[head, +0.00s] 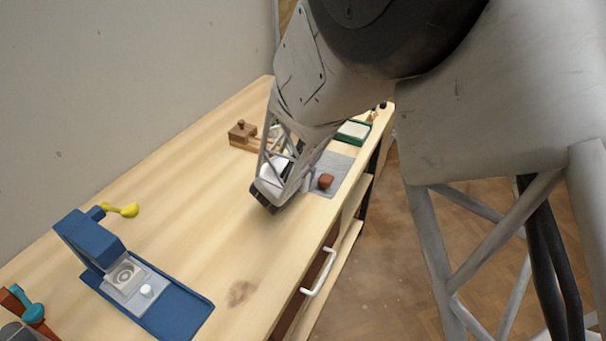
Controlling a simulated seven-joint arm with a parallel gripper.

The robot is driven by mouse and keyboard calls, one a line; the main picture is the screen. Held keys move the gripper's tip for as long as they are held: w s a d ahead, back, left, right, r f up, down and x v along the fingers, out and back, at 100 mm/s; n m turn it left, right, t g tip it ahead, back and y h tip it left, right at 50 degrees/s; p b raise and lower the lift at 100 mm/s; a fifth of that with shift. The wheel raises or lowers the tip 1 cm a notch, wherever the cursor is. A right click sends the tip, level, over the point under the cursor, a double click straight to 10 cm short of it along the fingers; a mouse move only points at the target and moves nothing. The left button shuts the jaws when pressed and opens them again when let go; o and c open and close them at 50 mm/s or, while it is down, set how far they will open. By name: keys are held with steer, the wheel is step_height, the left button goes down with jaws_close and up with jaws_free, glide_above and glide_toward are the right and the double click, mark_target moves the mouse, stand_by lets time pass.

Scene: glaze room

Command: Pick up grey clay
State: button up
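My gripper (264,204) reaches down over the wooden table, just left of a grey mat. Its dark tip is low over the tabletop, and I cannot tell whether it touches it or whether the fingers are apart. I cannot make out any grey clay; part of the mat and table behind the gripper is hidden by my arm. A reddish-brown lump (325,181) sits on the grey mat (337,168), to the right of my gripper and apart from it.
A brown wooden block (241,130) and a green-edged tray (353,131) are farther back. The table (190,190) is mostly clear between the blue device and my gripper.

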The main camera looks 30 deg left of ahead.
steer(key=shift+c, duration=0.2)
steer(key=c, duration=0.7)
steer(key=shift+r, duration=0.15)
steer(key=shift+o, duration=0.2)
step_height(320, 180, up, 10)
stand_by(0.3)
stand_by(0.5)
steer(key=shift+w+f, duration=0.1)
steer(key=shift+f, duration=0.1)
